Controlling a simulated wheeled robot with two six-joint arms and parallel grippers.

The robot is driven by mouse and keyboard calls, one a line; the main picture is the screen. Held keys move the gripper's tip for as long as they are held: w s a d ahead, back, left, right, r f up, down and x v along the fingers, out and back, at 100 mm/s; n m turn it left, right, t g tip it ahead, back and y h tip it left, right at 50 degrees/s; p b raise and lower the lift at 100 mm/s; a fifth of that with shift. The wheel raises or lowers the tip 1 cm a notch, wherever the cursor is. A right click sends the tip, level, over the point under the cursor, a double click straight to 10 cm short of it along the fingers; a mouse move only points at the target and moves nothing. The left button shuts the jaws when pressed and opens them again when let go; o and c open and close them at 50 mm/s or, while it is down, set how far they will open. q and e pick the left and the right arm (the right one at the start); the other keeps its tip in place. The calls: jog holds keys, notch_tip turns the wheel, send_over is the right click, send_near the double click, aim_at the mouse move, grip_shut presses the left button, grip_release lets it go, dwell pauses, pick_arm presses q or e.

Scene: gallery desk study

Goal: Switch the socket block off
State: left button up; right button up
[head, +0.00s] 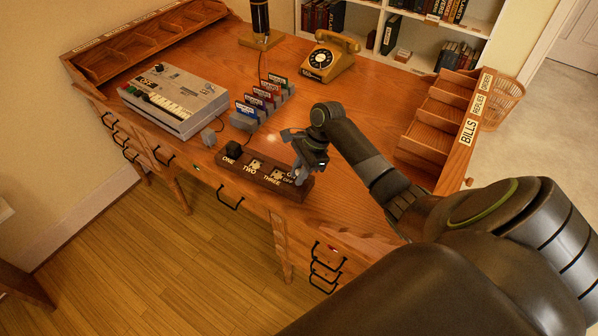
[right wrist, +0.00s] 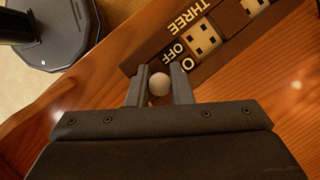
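The socket block (head: 225,163) is a dark wooden bar near the desk's front edge, lettered ONE, TWO and THREE, with ON/OFF at its right end. A black plug (head: 233,149) sits at ONE; TWO and THREE show bare pale sockets. My right gripper (head: 300,178) is at the ON/OFF end. In the right wrist view, its fingers (right wrist: 160,88) stand close on both sides of a pale round switch knob (right wrist: 159,84), seeming to touch it. OFF is readable; the ON lettering is partly covered. The switch's lever is hidden. My left gripper is not in view.
A grey keyed machine (head: 178,100), a row of coloured cards (head: 262,100) and a yellow telephone (head: 331,57) stand behind the block. A small grey piece (head: 208,137) lies left of it.

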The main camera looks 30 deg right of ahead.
grip_shut()
jog(key=shift+r+p, duration=0.15)
jog(key=shift+p, duration=0.3)
jog(key=h+p, duration=0.1)
jog(key=p, duration=0.2)
jog(key=a+t+h+p, duration=0.1)
jog(key=p, duration=0.2)
jog(key=shift+s+a+r+h, duration=0.1)
jog(key=shift+s+a+h, duration=0.05)
jog(key=shift+s+h, duration=0.2)
jog(key=shift+a+t+h+p, duration=0.15)
jog(key=shift+t+h+p, duration=0.35)
jog(key=shift+p, duration=0.4)
jog(key=shift+s+a+f+n+t+h+p, duration=0.15)
jog(key=shift+f+n+t+h+p, duration=0.2)
jog(key=shift+h+p, duration=0.3)
jog(key=o, duration=0.7)
grip_release()
jog(key=shift+f, duration=0.1)
jog(key=shift+o, duration=0.2)
